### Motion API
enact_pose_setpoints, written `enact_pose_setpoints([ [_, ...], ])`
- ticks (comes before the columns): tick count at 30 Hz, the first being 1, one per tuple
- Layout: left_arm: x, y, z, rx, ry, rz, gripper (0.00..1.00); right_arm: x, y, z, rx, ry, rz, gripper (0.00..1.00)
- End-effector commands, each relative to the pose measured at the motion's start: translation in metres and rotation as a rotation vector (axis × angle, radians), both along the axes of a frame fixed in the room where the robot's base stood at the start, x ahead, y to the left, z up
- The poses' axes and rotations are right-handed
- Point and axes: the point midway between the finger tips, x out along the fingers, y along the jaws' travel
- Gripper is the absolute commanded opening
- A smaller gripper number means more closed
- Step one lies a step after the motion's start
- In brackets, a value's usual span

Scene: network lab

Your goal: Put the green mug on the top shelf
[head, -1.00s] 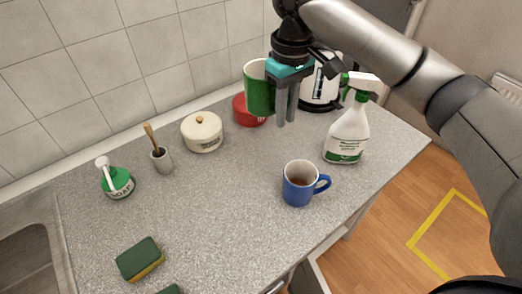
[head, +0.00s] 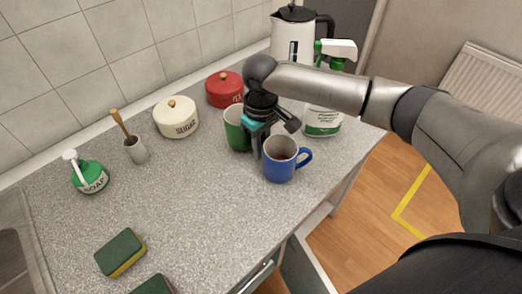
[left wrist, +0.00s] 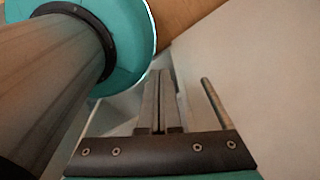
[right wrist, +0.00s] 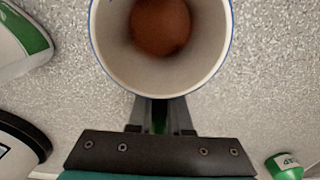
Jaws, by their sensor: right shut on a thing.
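The green mug (head: 234,132) is upright in the head view, low over the counter and left of my right gripper. I cannot tell whether its base touches the counter. My right gripper (head: 256,152) points down and is shut on the green mug, which it partly hides. In the right wrist view a sliver of green shows between the fingers (right wrist: 160,118). My left gripper (left wrist: 160,100) is shut and empty in the left wrist view, away from the counter. No shelf is clearly seen.
A blue mug (head: 281,168) with brown liquid stands right beside my right gripper; it also fills the top of the right wrist view (right wrist: 108,60). A spray bottle (head: 323,122), kettle (head: 290,45), red pot (head: 222,92) and sugar pot (head: 175,122) stand behind.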

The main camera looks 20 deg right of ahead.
Motion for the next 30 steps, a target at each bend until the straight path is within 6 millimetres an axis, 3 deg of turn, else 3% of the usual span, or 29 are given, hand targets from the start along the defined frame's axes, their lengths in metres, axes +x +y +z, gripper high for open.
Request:
enact_pose_setpoints([
  [14, -0.0075, 0.0005, -0.0007, 0.001, 0.013, -0.001, 0.0, 0.0009, 0.0006, -0.0102, 0.001, -0.004, 0.001, 0.0],
  [15, -0.0076, 0.0005, -0.0008, 0.001, 0.013, -0.001, 0.0, 0.0006, 0.0004, -0.0112, 0.0, -0.002, 0.002, 0.2],
  [22, -0.0079, 0.0007, -0.0011, 0.002, 0.013, -0.001, 0.0, 0.0004, 0.0003, -0.0113, 0.0, -0.002, 0.001, 0.45],
  [30, -0.008, 0.0009, -0.0015, 0.002, 0.014, 0.0, 0.0, 0.0006, 0.0, -0.0105, 0.0, -0.002, 0.001, 0.47],
])
